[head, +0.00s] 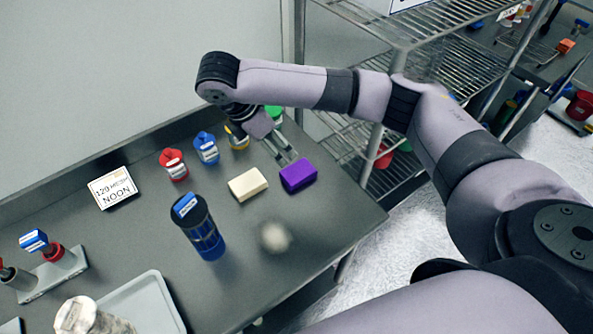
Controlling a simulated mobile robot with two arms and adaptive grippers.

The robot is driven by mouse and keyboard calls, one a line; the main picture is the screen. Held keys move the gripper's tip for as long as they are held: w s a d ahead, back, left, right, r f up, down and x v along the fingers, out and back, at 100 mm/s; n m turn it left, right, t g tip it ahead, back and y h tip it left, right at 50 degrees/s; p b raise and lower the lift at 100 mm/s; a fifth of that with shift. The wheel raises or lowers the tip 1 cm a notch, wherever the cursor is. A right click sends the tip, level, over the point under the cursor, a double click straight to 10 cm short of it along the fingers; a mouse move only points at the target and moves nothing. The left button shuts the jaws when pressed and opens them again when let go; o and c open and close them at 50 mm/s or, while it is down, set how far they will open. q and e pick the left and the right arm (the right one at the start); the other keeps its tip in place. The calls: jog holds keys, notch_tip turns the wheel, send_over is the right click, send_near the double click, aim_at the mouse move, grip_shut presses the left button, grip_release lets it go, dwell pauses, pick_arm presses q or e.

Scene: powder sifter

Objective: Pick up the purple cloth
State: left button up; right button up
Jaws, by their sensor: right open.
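The purple cloth (298,176) is a small folded block lying on the grey table near its right end. A cream block (248,184) of similar shape lies just left of it. My right gripper (287,157) reaches over from the right and points down just behind the purple cloth. Its fingers are apart with nothing between them. The fingertips look close to the cloth's back edge, but I cannot tell whether they touch it. My left gripper is not in view.
Red (173,164), blue (206,147), yellow and green-topped containers stand along the back, the last two partly behind my right gripper. A dark blue sifter-like cylinder (204,238) stands in front. A sign (113,187), grey tray (146,305) and holder (52,272) are left. Wire shelves (440,65) stand right.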

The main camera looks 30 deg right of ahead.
jog(key=x, duration=0.4)
jog(key=p, duration=0.1)
send_over(297, 171)
jog(key=a, duration=0.2)
jog(key=f, duration=0.6)
jog(key=shift+s+a, duration=0.15)
jog(key=shift+a, duration=0.05)
jog(key=p+x, duration=0.2)
jog(key=x, duration=0.3)
jog(key=shift+d+f, duration=0.1)
jog(key=shift+d, duration=0.05)
jog(key=shift+f, duration=0.1)
jog(key=shift+f, duration=0.2)
jog(key=c, duration=1.1)
jog(key=shift+c, duration=0.2)
